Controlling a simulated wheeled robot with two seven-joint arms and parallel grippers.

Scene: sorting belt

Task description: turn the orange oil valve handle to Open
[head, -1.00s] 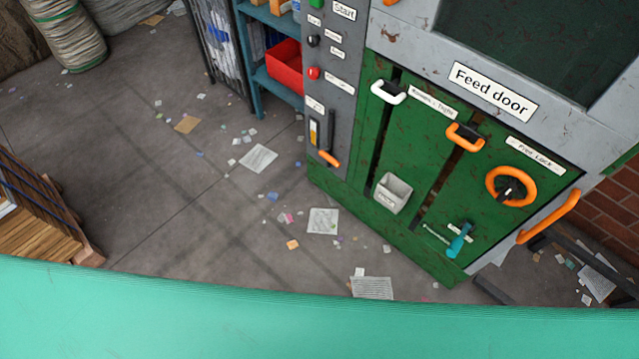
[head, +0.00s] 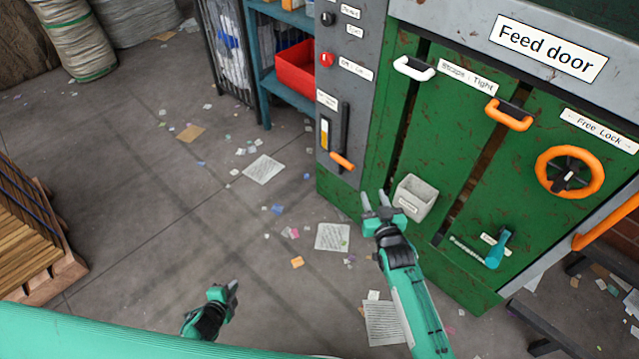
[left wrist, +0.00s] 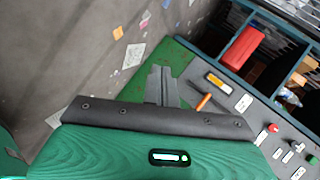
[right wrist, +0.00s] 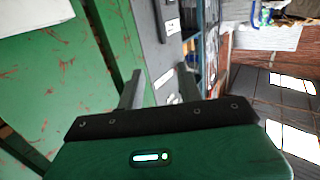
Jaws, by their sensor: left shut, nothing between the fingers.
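The orange oil valve handle (head: 342,161) sits low on the grey control column, beside a yellow sight gauge (head: 325,133). It points down to the right in the head view. A small label (head: 327,100) above is too small to read. The handle also shows in the left wrist view (left wrist: 203,102), just right of the fingertips in the picture, not touched. My left gripper (head: 234,286) is shut and empty, low over the floor, well left of the handle. My right gripper (head: 374,198) is open and empty, in front of the green panel, below and right of the handle.
A grey bin (head: 415,198) hangs on the green panel near my right gripper. The panel also bears a white handle (head: 414,69), an orange handle (head: 509,115) and an orange wheel (head: 569,172). A red crate (head: 296,69) sits on a blue shelf. The floor left is open, with scattered paper.

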